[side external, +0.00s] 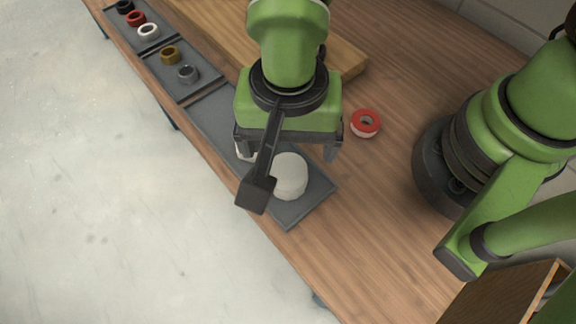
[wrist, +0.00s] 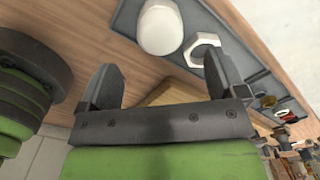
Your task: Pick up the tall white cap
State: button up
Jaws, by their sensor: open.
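The tall white cap (side external: 290,177) stands on the grey tray (side external: 293,218) near the table's front edge. In the wrist view the cap (wrist: 160,27) shows as a smooth, rounded white piece beyond the fingers. My gripper (side external: 289,150) is just behind the cap in the side view, and its dark arm-like bracket partly crosses in front. In the wrist view my gripper (wrist: 162,78) has its fingers wide apart with nothing between them. A white hex-shaped ring (wrist: 202,48) lies beside the cap. In the side view it is mostly hidden behind my gripper.
A red-and-white tape roll (side external: 365,123) lies right of my gripper. Further trays at the upper left hold small rings, including a grey one (side external: 188,74) and a brown one (side external: 170,54). A wooden board (side external: 346,62) lies behind.

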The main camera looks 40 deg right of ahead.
aim_at(288, 167)
notch_tip(288, 167, down, 6)
jog(key=shift+s+a+r, duration=0.1)
jog(key=shift+s+a, duration=0.05)
dwell(0.3)
jog(key=c, duration=1)
